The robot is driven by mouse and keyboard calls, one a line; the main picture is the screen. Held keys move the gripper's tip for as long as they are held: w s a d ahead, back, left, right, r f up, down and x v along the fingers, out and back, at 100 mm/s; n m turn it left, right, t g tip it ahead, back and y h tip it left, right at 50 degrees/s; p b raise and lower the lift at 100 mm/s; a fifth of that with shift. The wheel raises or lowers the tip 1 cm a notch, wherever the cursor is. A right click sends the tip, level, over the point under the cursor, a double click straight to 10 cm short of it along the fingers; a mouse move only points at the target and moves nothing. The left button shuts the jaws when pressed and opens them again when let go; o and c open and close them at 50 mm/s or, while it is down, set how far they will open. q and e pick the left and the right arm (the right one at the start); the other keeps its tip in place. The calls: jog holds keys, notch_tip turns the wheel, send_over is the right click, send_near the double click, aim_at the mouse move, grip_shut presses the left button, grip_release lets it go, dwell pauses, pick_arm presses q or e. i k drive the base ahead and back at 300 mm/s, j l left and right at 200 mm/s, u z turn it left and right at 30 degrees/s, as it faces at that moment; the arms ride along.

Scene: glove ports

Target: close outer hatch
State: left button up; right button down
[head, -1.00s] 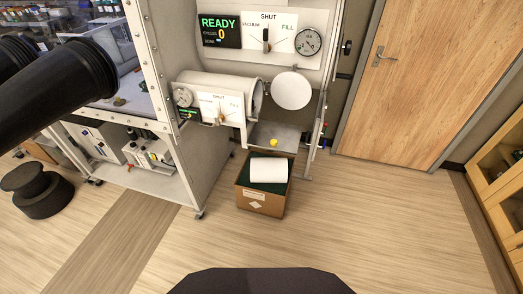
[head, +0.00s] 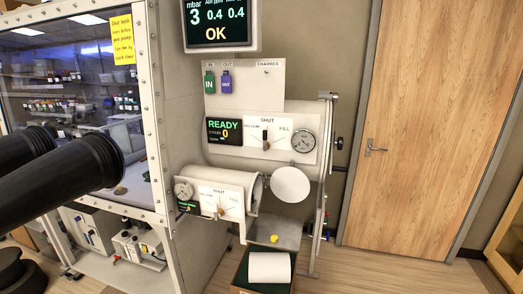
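The small antechamber (head: 232,188) is a horizontal cylinder on the right side of the glovebox. Its round white outer hatch (head: 291,185) stands swung out to the right of the cylinder's mouth, so it looks open. A larger cylinder sits behind and above it, with a panel (head: 262,138) reading READY 0 and SHUT. The small antechamber has its own gauge and SHUT/FILL panel (head: 219,201). Neither of my grippers shows in the head view.
A metal shelf (head: 285,228) with a small yellow object (head: 274,239) is below the hatch. A cardboard box (head: 249,287) with a white roll (head: 269,267) stands on the floor beneath. Black gloves (head: 60,190) stick out from the glovebox window at left. A wooden door (head: 420,110) is at right.

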aim_at(289, 184)
jog(key=z, duration=1.5)
jog(key=i, duration=3.8)
